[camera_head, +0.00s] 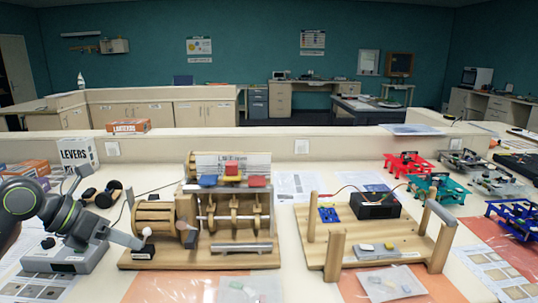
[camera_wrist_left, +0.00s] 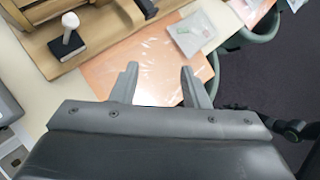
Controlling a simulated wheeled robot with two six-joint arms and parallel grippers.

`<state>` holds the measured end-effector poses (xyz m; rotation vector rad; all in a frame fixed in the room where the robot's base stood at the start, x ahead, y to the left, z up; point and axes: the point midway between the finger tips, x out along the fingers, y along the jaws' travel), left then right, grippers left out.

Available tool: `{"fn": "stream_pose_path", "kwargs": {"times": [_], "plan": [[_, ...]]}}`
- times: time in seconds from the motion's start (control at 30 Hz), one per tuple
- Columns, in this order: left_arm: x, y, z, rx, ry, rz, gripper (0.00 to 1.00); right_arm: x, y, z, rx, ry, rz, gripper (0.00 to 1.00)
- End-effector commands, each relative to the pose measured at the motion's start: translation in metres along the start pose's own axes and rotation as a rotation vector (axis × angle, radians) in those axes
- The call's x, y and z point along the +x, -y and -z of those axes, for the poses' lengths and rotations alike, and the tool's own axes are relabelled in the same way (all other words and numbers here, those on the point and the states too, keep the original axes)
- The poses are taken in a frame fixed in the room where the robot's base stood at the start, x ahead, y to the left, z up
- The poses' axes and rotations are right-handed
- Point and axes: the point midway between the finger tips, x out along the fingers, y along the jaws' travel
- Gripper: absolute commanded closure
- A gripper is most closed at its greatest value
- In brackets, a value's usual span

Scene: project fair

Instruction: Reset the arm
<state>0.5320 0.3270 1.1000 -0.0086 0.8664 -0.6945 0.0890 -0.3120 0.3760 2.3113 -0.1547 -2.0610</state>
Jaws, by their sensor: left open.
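My left arm comes in from the left in the head view, grey and black with green rings. My left gripper (camera_head: 130,240) is near the front left of the table, beside a wooden drum machine. In the left wrist view the left gripper (camera_wrist_left: 160,68) has its two grey fingers spread wide apart. Nothing is between them, and an orange sheet (camera_wrist_left: 160,50) lies on the table beyond and below. My right gripper is not in view.
The wooden machine (camera_head: 230,262) stands close by, with a white knob (camera_head: 147,232) at its front left. A grey box (camera_head: 70,262) is under the arm. A wooden frame (camera_head: 385,245) stands to the right. A clear plastic bag (camera_head: 250,290) lies at the front edge.

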Motion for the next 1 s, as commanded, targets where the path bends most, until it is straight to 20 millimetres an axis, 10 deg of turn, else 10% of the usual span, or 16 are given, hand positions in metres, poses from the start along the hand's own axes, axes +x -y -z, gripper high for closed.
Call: {"fn": "stream_pose_path", "kwargs": {"times": [0.2,0.47,0.77,1.0], "plan": [[0.039,0.064,-0.01,-0.128,0.303,0.35,0.59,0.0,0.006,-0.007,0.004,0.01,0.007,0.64],[0.031,0.097,-0.025,-0.467,0.701,0.674,0.59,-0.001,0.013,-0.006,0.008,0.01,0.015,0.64],[0.008,0.054,-0.003,-1.067,1.135,0.835,0.59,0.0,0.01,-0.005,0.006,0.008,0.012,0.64],[0.016,-0.004,0.072,-1.655,1.41,0.751,0.59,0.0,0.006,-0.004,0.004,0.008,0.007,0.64]]}}
